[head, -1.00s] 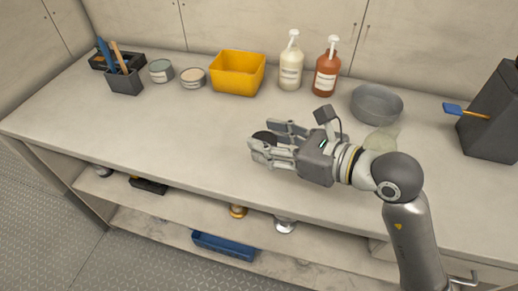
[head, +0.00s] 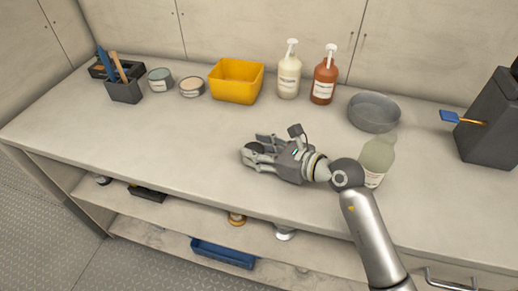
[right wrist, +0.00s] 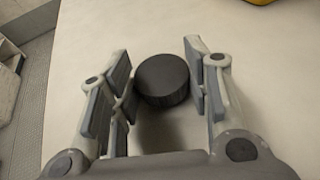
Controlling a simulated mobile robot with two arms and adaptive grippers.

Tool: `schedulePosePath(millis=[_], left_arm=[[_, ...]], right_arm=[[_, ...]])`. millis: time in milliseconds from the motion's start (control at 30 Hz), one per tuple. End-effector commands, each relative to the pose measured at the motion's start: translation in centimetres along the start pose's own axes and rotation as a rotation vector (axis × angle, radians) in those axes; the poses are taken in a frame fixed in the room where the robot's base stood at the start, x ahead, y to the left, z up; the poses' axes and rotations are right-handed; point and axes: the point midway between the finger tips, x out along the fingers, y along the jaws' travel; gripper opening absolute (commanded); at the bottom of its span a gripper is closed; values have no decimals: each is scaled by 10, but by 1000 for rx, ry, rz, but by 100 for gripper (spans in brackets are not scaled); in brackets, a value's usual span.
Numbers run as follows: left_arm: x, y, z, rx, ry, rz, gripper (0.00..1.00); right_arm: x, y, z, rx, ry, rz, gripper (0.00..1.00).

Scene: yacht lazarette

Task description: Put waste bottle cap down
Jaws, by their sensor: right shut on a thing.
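The waste bottle cap is a black round disc held between the fingertips of my right gripper (head: 258,149). In the right wrist view the cap (right wrist: 162,82) sits between both finger pads of the right gripper (right wrist: 163,92), flat top showing. The gripper is shut on it, low over the counter (head: 165,135); whether the cap touches the surface cannot be told. A pale translucent bottle (head: 377,158) stands upright on the counter behind my right wrist, partly hidden by the arm. My left gripper is not in view.
A yellow bin (head: 235,82), a cream pump bottle (head: 289,72), an orange-brown pump bottle (head: 325,78) and a grey bowl (head: 374,113) stand along the back. Tins and a dark tool holder (head: 124,91) are at the left. The counter left of the gripper is clear.

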Motion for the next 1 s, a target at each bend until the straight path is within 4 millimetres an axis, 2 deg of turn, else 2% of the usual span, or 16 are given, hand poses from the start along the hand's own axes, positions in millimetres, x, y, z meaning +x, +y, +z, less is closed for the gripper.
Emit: schedulePosePath(millis=[200,700,733,867,1000], left_arm=[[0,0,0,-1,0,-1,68],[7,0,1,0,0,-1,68],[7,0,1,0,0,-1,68],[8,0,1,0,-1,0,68],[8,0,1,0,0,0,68]], right_arm=[[0,0,0,0,0,0,23],[4,0,-16,2,11,2,23],[4,1,-17,3,13,3,48],[4,1,-19,3,17,5,65],[4,1,-20,3,18,4,66]])
